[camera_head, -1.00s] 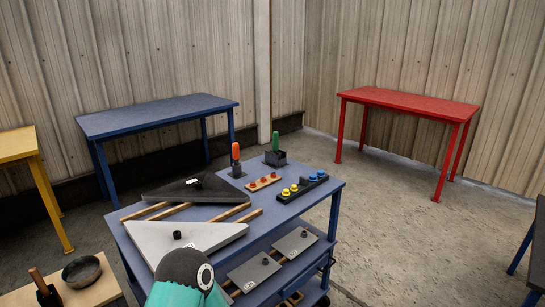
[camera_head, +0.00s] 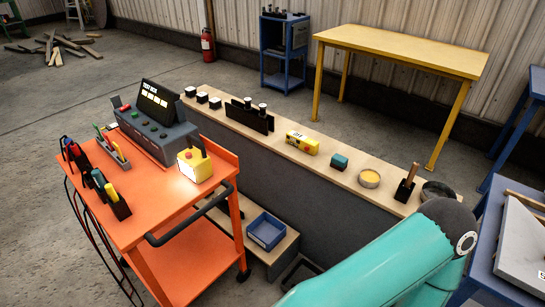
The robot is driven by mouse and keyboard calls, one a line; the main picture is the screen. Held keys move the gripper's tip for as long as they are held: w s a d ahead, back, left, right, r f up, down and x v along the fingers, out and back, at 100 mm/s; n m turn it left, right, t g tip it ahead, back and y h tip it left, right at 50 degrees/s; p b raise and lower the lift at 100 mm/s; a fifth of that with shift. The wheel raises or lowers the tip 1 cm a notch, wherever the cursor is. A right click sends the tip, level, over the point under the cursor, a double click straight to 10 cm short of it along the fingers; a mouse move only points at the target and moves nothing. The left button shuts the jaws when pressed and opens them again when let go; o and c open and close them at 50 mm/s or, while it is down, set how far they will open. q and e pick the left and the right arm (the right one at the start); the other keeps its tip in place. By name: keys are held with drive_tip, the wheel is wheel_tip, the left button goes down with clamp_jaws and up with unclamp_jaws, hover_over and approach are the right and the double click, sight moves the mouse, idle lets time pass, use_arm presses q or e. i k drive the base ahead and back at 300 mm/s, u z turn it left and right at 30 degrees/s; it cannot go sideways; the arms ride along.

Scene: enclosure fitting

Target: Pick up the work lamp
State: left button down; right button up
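Neither of my grippers is in view. Only a teal link of one of my arms shows at the lower right, well away from the lamp.
Pliers and screwdrivers stand in holders (camera_head: 117,203) on the cart's left side. A long bench (camera_head: 236,121) behind holds several small items. The cart's dark handle (camera_head: 190,222) juts out front. Concrete floor is open at left.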

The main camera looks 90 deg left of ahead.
sight(199, 168)
drive_tip(key=z, duration=0.5)
drive_tip(key=i, duration=0.25)
drive_tip(key=u, duration=3.65)
drive_tip(key=i, duration=0.3)
drive_tip(key=u, duration=2.7)
drive_tip(key=k, duration=0.45)
drive_tip(key=u, duration=0.65)
drive_tip(key=i, duration=0.1)
drive_tip(key=z, duration=1.9)
